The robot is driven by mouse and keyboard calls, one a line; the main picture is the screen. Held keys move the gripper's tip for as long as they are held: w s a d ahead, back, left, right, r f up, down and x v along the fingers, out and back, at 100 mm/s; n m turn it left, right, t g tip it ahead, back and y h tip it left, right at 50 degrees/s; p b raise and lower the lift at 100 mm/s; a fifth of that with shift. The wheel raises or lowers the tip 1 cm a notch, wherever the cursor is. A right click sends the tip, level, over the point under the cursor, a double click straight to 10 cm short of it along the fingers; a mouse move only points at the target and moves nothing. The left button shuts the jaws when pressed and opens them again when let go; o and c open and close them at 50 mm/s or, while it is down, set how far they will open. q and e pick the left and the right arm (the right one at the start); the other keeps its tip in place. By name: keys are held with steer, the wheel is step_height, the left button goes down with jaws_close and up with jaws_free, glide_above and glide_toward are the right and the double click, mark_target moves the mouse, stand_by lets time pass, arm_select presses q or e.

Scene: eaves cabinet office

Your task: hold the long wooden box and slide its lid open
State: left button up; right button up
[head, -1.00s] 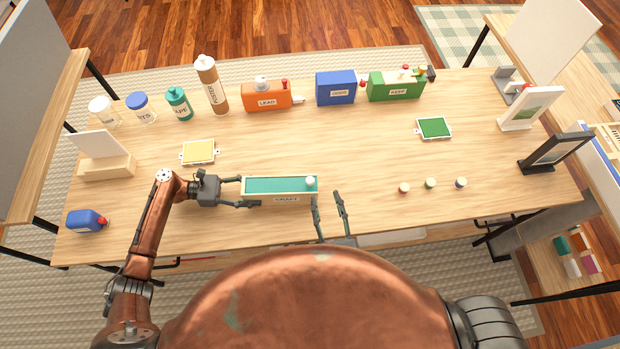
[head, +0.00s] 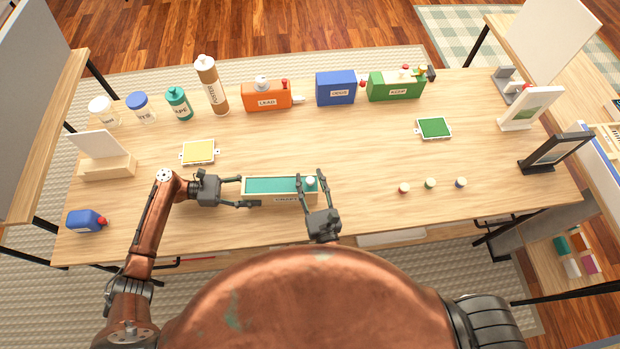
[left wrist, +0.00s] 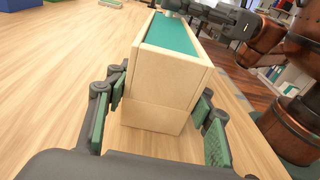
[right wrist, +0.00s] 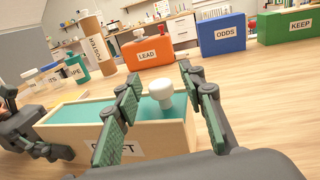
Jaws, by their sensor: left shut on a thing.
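The long pale wooden box (head: 255,197) lies on the table, with a teal sliding lid (head: 265,185) on top. A white round knob (head: 310,183) stands at the lid's right end; it also shows in the right wrist view (right wrist: 160,88). My left gripper (head: 247,192) is shut on the box's left end, with one finger along each long side, as the left wrist view (left wrist: 158,125) shows. My right gripper (head: 311,179) is open, with a finger on either side of the knob and gaps visible. The box's front label is partly hidden by a right finger.
Behind the box stand orange (head: 268,97), blue (head: 336,88) and green (head: 396,86) containers, a brown tube (head: 212,86) and several jars. A yellow tray (head: 198,152) lies behind left. The table between is clear.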

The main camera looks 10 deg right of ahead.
steer(key=shift+w, duration=0.15)
jaws_close()
stand_by(0.4)
